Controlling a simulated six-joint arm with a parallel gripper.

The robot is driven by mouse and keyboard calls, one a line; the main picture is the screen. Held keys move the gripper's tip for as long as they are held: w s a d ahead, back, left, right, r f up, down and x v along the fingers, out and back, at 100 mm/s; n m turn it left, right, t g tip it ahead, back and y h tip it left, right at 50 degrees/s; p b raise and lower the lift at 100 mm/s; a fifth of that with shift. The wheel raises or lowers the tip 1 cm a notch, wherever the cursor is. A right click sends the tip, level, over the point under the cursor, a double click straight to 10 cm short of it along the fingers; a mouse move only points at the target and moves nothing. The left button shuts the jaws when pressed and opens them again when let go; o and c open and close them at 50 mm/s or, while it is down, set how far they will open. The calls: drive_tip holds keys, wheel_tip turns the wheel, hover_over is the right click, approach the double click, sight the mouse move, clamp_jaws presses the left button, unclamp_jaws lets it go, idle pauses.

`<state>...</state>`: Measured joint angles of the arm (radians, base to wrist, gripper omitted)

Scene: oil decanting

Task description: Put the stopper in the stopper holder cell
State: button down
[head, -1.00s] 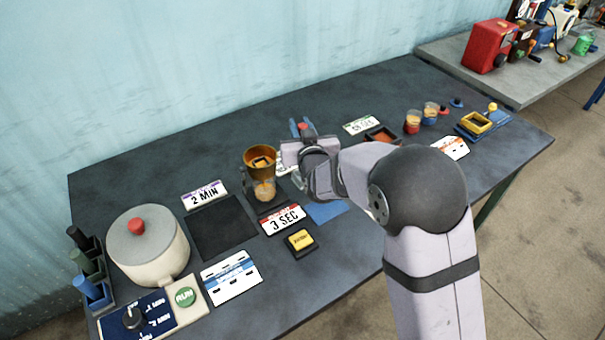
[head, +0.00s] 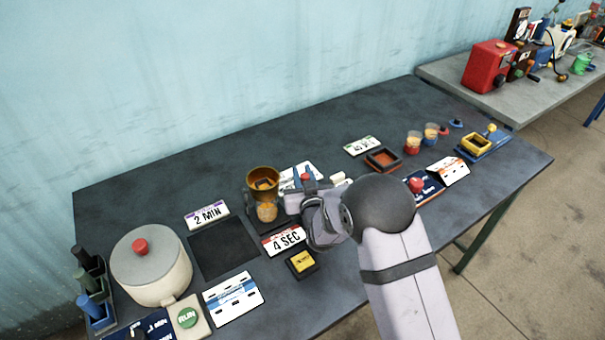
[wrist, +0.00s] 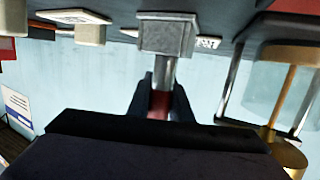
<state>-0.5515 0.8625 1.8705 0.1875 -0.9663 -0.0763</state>
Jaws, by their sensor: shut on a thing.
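My gripper (head: 306,183) is beside the brass funnel stand, its dark blue fingers shut on a red-topped stopper (head: 305,177). In the wrist view the stopper's red part (wrist: 158,105) is between the fingers (wrist: 160,98). A pale metal shaft runs from it to a square grey block (wrist: 166,34), which I take to be the stopper holder cell. The shaft meets the block in that view, but I cannot tell how deep it sits. In the head view my gripper and arm hide the block.
A cream block (head: 338,178) is close right. The orange tray (head: 384,160) is farther right. The back of the table is clear.

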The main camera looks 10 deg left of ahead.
drive_tip(key=shift+f, duration=0.2)
drive_tip(key=shift+f, duration=0.2)
drive_tip(key=c, duration=1.6)
unclamp_jaws()
drive_tip(key=shift+r, duration=0.1)
drive_tip(key=shift+r, duration=0.2)
drive_tip(key=shift+s+d+f, duration=0.1)
drive_tip(key=shift+s, duration=0.15)
drive_tip(key=b+v, duration=0.2)
drive_tip(key=v, duration=0.9)
drive_tip(key=shift+s+d, duration=0.15)
drive_tip(key=shift+s, duration=0.1)
